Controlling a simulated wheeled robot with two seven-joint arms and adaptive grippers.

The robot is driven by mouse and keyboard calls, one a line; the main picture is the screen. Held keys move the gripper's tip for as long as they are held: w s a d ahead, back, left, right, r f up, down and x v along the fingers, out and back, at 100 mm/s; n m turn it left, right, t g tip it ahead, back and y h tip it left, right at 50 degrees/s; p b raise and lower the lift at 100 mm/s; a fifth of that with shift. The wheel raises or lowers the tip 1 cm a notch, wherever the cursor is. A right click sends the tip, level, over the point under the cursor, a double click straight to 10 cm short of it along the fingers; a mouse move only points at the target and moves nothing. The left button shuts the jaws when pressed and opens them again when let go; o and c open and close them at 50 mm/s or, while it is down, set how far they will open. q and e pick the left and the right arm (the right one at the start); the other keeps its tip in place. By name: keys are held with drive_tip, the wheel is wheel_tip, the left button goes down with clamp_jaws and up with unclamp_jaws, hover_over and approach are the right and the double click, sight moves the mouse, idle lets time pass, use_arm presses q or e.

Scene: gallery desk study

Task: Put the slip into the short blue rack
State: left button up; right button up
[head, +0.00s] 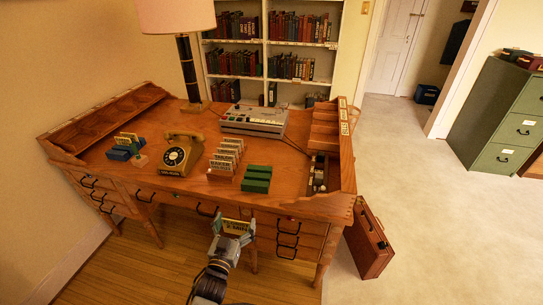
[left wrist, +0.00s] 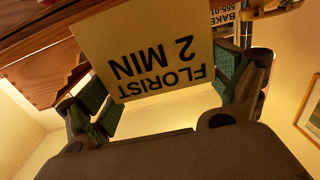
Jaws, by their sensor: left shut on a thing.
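The slip (left wrist: 150,45) is a cream card reading "FLORIST 2 MIN", upside down in the left wrist view. My left gripper (head: 236,228) is shut on it and holds it in front of the desk's front edge. The slip also shows in the head view (head: 237,226). The short blue rack (head: 119,154) stands on the desk at the left, far from the gripper, with cream slips (head: 126,138) at it. My right gripper is not in view.
A tan telephone (head: 181,154), a rack of several cards (head: 227,155), a green rack (head: 257,178) and a grey machine (head: 254,120) stand on the desk (head: 165,195). A lamp (head: 188,70) rises at the back. A brown case (head: 369,240) leans at the desk's right.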

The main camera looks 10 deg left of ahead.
use_arm(q)
drive_tip(key=w+r+b, duration=0.1)
drive_tip(key=w+r, duration=0.2)
drive_tip(key=w, duration=0.5)
drive_tip(key=w+r+b, duration=0.1)
drive_tip(key=w+r, duration=0.3)
drive_tip(key=w, duration=0.4)
drive_tip(key=w+r+y+b, duration=0.1)
drive_tip(key=w+r, duration=0.3)
drive_tip(key=w, duration=0.4)
drive_tip(key=shift+w+d+n+b, duration=0.25)
drive_tip(key=shift+n+b, duration=0.05)
drive_tip(key=shift+b, duration=0.1)
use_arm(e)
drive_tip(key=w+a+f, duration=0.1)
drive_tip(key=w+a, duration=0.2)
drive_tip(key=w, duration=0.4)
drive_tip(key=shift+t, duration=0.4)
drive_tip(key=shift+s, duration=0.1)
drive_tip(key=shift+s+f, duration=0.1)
use_arm(q)
wheel_tip(320, 180, down, 5)
drive_tip(key=shift+b, duration=0.5)
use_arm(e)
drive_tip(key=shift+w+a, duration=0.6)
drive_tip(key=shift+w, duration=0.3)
